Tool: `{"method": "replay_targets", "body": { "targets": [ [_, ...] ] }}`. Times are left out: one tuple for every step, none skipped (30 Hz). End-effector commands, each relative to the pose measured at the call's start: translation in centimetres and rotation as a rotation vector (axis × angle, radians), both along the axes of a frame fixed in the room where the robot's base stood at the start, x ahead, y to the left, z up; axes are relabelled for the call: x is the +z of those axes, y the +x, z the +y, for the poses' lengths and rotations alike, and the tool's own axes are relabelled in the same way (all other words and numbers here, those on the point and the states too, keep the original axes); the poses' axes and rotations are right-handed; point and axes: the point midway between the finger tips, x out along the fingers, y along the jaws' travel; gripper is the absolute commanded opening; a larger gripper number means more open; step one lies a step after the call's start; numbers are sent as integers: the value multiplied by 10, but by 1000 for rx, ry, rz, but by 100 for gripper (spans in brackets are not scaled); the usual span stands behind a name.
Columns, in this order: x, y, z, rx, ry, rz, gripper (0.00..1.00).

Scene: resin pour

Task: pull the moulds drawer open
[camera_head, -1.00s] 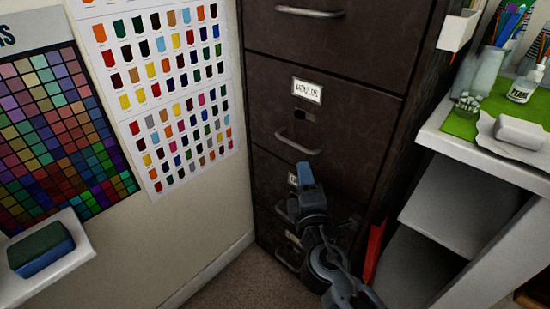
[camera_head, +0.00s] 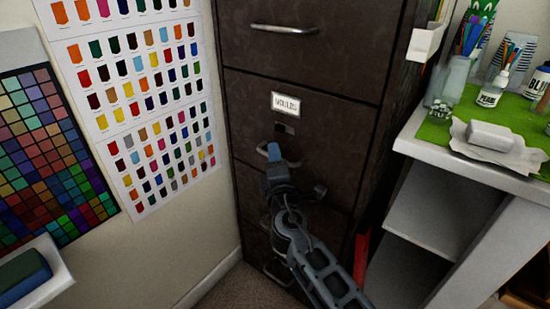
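The moulds drawer (camera_head: 325,115) is in the dark brown filing cabinet, below the top drawer, with a white label reading MOULDS (camera_head: 286,105). Its front looks flush with the cabinet, so it is shut. Its metal handle (camera_head: 262,149) lies under the label and is partly hidden by my gripper. My gripper (camera_head: 275,153) is in front of the handle, with its blue fingertip overlapping the handle in the picture. I cannot tell whether it touches the handle, or whether the fingers are open or shut.
The top drawer's handle (camera_head: 284,28) is above. Lower drawers are partly hidden by my arm. A white worktable (camera_head: 425,150) with a green mat, bottles and brushes stands at right. A white wall with colour charts (camera_head: 140,95) is at left, with a small shelf (camera_head: 55,285) below.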

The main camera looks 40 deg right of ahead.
Motion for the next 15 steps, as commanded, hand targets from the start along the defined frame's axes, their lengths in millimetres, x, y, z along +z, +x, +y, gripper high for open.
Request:
{"method": "replay_targets", "body": {
  "targets": [
    [0,0,0,0,0,0,36],
    [0,0,0,0,0,0,36],
    [0,0,0,0,0,0,36],
    [0,0,0,0,0,0,36],
    [0,0,0,0,0,0,35],
    [0,0,0,0,0,0,31],
    [0,0,0,0,0,0,29],
    [0,0,0,0,0,0,26],
    [0,0,0,0,0,0,22],
    [0,0,0,0,0,0,19],
    [0,0,0,1,0,0,16],
    [0,0,0,1,0,0,12],
    [0,0,0,1,0,0,9],
    [0,0,0,1,0,0,7],
    [0,0,0,1,0,0,3]
  ]
}}
